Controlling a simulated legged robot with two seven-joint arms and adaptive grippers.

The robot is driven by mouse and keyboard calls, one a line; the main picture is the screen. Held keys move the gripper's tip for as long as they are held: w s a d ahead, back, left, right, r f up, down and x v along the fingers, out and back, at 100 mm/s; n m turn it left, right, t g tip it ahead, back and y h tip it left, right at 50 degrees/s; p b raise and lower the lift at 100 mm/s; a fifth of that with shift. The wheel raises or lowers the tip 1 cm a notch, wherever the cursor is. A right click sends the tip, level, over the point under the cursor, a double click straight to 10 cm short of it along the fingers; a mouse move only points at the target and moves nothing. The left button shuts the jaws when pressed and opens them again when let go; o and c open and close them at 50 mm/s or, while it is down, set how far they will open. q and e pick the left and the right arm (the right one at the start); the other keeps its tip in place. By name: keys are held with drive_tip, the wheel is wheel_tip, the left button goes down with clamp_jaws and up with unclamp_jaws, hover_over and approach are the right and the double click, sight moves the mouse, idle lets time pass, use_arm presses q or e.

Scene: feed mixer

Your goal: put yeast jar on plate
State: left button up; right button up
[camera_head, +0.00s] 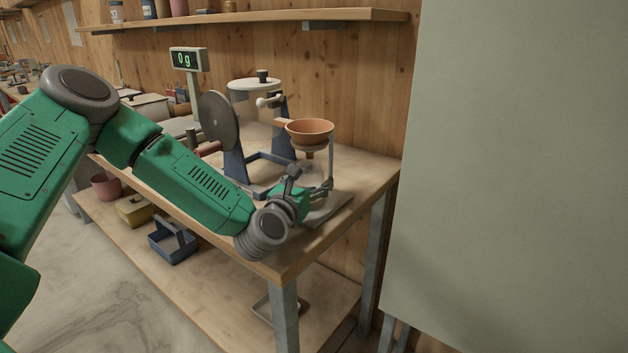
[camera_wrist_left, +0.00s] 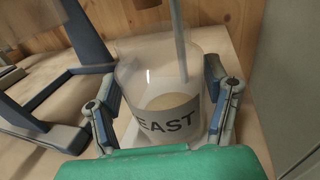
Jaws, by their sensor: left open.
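The yeast jar (camera_wrist_left: 160,100) is clear, with dark letters reading "EAST" on its front and pale contents low inside. In the left wrist view it stands upright between the two fingers of my left gripper (camera_wrist_left: 162,78), which is open around it. In the head view my left gripper (camera_head: 312,181) is low at the funnel stand, above the plate (camera_head: 334,204) near the bench's right end. The jar is hard to make out there. Whether the fingers touch it I cannot tell. My right gripper is out of view.
A terracotta funnel (camera_head: 310,131) hangs on a stand over the plate, close above my gripper. A blue-framed mixer (camera_head: 255,130) stands left of it. A scale display (camera_head: 188,59) reads 0 g. A large grey-green panel (camera_head: 520,170) stands to the right of the bench.

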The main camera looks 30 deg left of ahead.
sight(310, 186)
use_arm(q)
drive_tip(key=shift+a, duration=0.4)
drive_tip(key=shift+s+d+r, duration=0.1)
drive_tip(key=shift+d, duration=0.15)
drive_tip(key=shift+d+r+p, duration=0.3)
drive_tip(key=shift+d+r, duration=0.15)
drive_tip(key=shift+d, duration=0.35)
drive_tip(key=s, duration=0.1)
drive_tip(key=s+d, duration=0.1)
drive_tip(key=shift+s, duration=0.35)
drive_tip(key=s, duration=0.8)
drive_tip(key=shift+s+a+f, duration=0.1)
drive_tip(key=shift+s+f, duration=0.2)
drive_tip(key=shift+s+d+r, duration=0.15)
drive_tip(key=shift+d, duration=0.25)
drive_tip(key=shift+s+d+r, duration=0.1)
drive_tip(key=shift+d, duration=0.25)
drive_tip(key=shift+a, duration=0.15)
